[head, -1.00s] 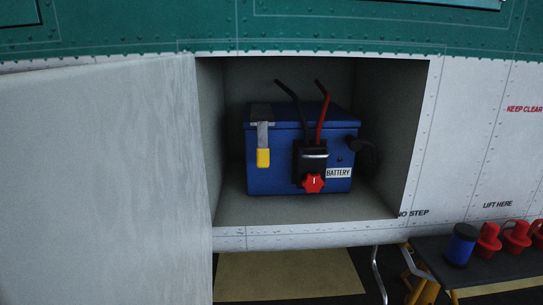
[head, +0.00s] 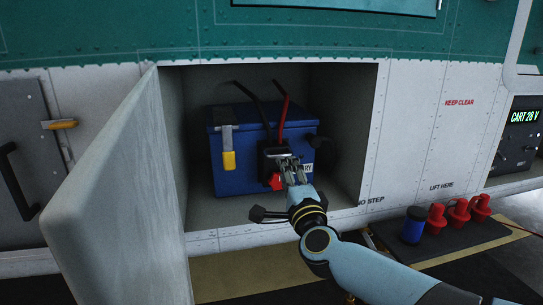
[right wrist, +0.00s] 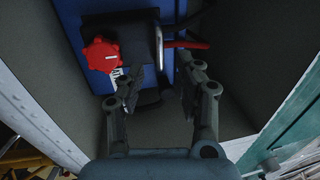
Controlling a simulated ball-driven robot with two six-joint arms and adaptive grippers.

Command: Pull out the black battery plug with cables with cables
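The blue battery (head: 240,179) sits in the open bay. The black plug (head: 268,161) is on its front face, with a black and a red cable rising from it and a red knob (head: 275,181) below. My right gripper (head: 289,162) is in front of the plug and covers its right part and most of the battery label. In the right wrist view, the fingers (right wrist: 159,68) are apart and empty, with the plug (right wrist: 133,42) and knob (right wrist: 101,54) beyond them. I cannot tell whether a finger touches the plug. My left gripper is not in view.
The open white bay door (head: 115,195) stands at the left of the bay. The bay's walls and floor lie close around my right gripper.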

